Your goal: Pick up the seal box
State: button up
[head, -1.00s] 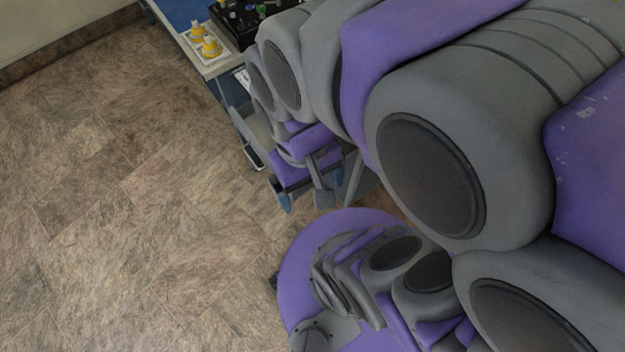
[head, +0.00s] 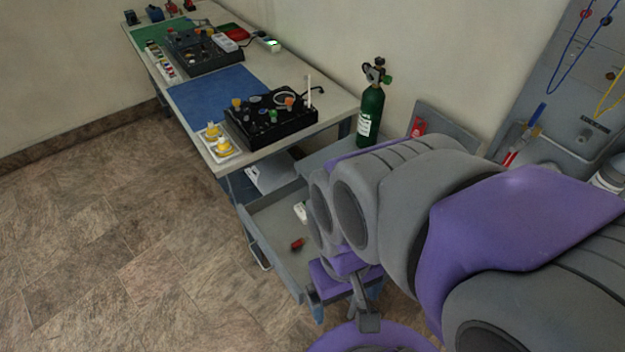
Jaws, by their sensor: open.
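I cannot tell for sure which thing is the seal box. An open grey drawer (head: 277,268) under the near end of the table holds a small white item (head: 301,211) and a small red and dark item (head: 297,243). On the table's near corner, a white tray (head: 218,160) carries yellow and white pieces (head: 222,144). My gripper (head: 343,312) is open and points downward at the drawer's near right end. No item shows between its fingers. My arm hides the right part of the drawer.
The long table (head: 334,104) bears a black device (head: 270,118), a blue mat (head: 212,92) and more equipment behind. A green oxygen cylinder (head: 371,110) stands right of it. A grey panel with blue and yellow cords (head: 577,70) is at right. The floor at left is clear.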

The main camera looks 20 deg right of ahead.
aim_at(299, 208)
jog(key=z, duration=0.3)
jog(key=i+j+z, duration=0.15)
jog(key=j, duration=0.45)
jog(key=i+j+z, duration=0.15)
jog(key=j, duration=0.4)
jog(key=i+j+z, duration=0.15)
jog(key=j, duration=0.5)
jog(key=i+j+z, duration=0.15)
jog(key=j, duration=0.45)
jog(key=k, duration=0.05)
